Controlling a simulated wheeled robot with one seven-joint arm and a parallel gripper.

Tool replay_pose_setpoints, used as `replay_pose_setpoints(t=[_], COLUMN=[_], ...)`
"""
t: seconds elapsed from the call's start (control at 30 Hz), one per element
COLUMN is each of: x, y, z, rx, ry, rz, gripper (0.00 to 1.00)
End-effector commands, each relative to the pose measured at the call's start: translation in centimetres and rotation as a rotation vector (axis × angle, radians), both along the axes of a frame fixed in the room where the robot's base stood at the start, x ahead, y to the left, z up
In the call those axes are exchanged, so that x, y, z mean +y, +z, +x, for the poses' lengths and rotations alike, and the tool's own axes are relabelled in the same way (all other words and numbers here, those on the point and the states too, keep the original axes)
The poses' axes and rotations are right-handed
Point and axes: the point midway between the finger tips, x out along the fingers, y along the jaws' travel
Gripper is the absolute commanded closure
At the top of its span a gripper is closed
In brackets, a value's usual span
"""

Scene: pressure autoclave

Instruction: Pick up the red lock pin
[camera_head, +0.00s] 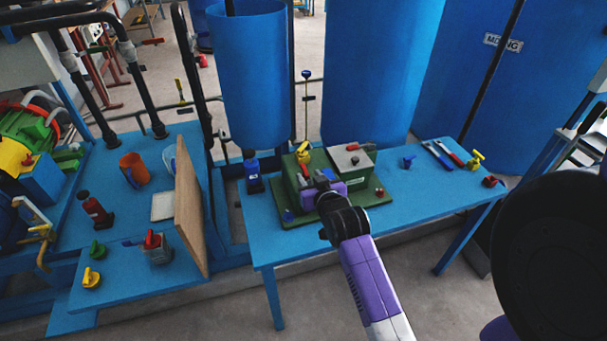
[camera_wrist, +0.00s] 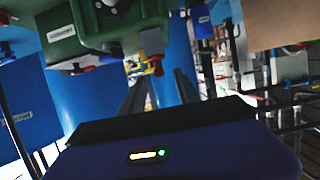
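A green autoclave box (camera_head: 292,183) with a grey top block (camera_head: 350,161) stands on the blue table. Small red parts show on it: one on the grey block (camera_head: 355,160), one near the yellow valve (camera_head: 303,157) and a red knob (camera_head: 380,191) at the base's right corner. I cannot tell which is the lock pin. My gripper (camera_head: 312,178) is in front of the box and hides part of it. In the wrist view the two dark fingers (camera_wrist: 160,88) stand apart with nothing visibly held. The green box (camera_wrist: 95,25) is at the upper left there, seen tilted.
The blue table (camera_head: 425,200) also bears a blue bottle (camera_head: 254,180), red and blue tools (camera_head: 447,153), a yellow valve (camera_head: 475,160) and a red knob (camera_head: 491,181). A wooden board (camera_head: 190,205) stands upright on the left bench. Large blue tanks (camera_head: 375,65) rise behind.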

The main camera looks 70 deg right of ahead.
Motion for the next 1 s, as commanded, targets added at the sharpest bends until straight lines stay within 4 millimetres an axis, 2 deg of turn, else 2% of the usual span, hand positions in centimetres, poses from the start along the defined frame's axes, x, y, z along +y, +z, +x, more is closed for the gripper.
replay_pose_setpoints(t=[0.43, 0.77, 0.93, 0.97, 1.0], x=[-3.7, -4.0, -4.0, -4.0, -4.0], y=[-1.8, -2.1, -2.1, -2.1, -2.1], z=[3.0, 3.4, 3.4, 3.4, 3.4], rx=[0.0, -0.001, -0.001, -0.002, -0.002], ry=[-0.001, 0.001, 0.001, 0.001, 0.001], rz=[-0.002, -0.002, -0.002, -0.001, -0.001], gripper=[0.62, 0.62, 0.95, 1.0, 1.0])
